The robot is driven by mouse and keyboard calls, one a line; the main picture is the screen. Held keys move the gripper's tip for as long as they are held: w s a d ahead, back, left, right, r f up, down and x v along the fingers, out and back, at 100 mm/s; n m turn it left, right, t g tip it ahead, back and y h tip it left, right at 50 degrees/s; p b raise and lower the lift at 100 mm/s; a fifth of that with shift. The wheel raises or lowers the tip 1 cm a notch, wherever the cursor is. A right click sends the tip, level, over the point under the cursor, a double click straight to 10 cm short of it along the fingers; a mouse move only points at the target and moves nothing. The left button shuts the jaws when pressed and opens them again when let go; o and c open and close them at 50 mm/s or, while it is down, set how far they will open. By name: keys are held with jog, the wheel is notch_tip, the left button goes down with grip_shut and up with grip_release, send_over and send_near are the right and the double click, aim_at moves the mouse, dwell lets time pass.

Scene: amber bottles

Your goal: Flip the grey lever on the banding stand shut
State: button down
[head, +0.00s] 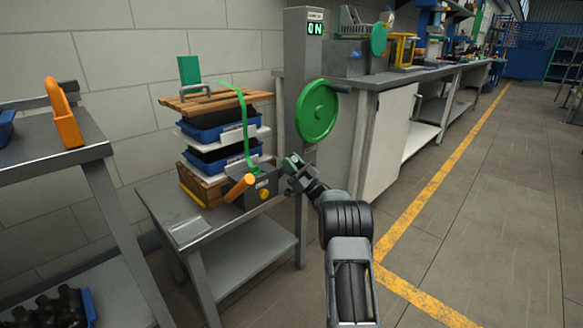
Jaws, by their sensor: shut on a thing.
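My gripper (289,168) reaches in from the lower right, just right of the banding head and in front of the column. It is shut on what seems to be the grey lever; the fingers hide most of it, so its angle is unclear.
Stacked blue trays (208,133) under a slatted wooden lid (216,101) stand on the table, with a green band (244,120) over them. A side table (40,160) with an orange handle stands left. A long workbench (400,78) runs right; the floor there is clear.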

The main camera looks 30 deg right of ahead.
jog(key=shift+d+r, duration=0.1)
dwell(0.3)
jog(key=c, duration=0.9)
grip_release()
jog(key=shift+v, duration=6.95)
jog(key=shift+w+p, duration=0.15)
jog(key=shift+p, duration=0.15)
